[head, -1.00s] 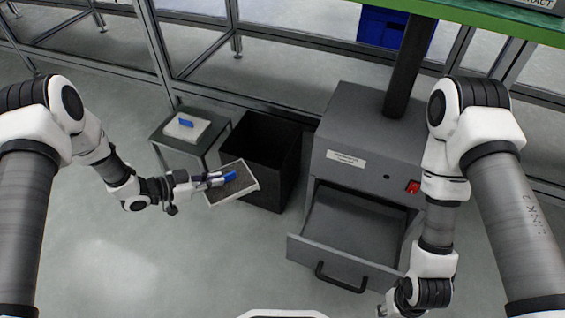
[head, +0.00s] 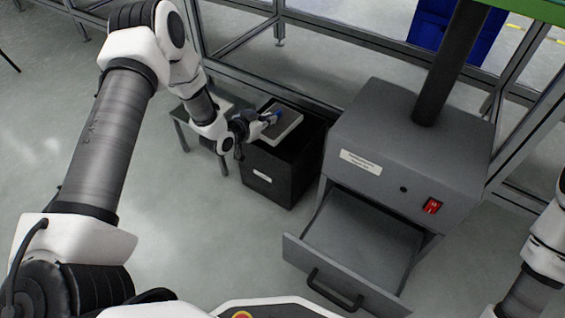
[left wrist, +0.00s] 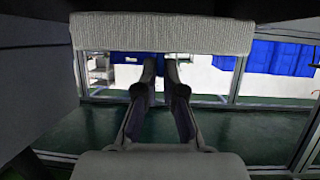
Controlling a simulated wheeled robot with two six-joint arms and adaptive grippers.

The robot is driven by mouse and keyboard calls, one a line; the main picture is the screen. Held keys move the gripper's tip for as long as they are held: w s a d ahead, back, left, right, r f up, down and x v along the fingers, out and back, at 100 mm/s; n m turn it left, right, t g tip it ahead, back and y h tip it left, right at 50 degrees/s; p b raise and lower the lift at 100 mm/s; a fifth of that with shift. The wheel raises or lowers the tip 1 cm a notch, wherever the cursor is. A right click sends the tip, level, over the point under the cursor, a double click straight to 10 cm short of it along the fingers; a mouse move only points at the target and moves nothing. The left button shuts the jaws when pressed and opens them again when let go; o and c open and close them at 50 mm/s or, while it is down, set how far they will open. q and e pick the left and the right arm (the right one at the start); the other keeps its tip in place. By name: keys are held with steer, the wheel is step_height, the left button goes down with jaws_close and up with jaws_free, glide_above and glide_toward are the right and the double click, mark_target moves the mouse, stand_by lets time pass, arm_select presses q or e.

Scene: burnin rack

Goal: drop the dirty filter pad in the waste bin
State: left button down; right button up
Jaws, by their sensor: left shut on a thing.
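In the left wrist view the fingers (left wrist: 160,75) reach toward a pale ribbed slab, seemingly the pad (left wrist: 160,33), across the top. My right gripper is out of view.
A grey cabinet (head: 400,140) with an open, empty-looking drawer (head: 360,235) stands right of the bin. A small side table (head: 181,113) stands left of it, partly hidden by my left arm. Metal framing runs behind. The floor in front of the bin is clear.

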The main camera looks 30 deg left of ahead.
arm_select(q)
steer(key=shift+f, duration=0.45)
steer(key=shift+r, duration=0.15)
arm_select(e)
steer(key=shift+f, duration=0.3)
arm_select(q)
steer(key=c, duration=1.2)
jaws_free()
steer(key=v, duration=1.2)
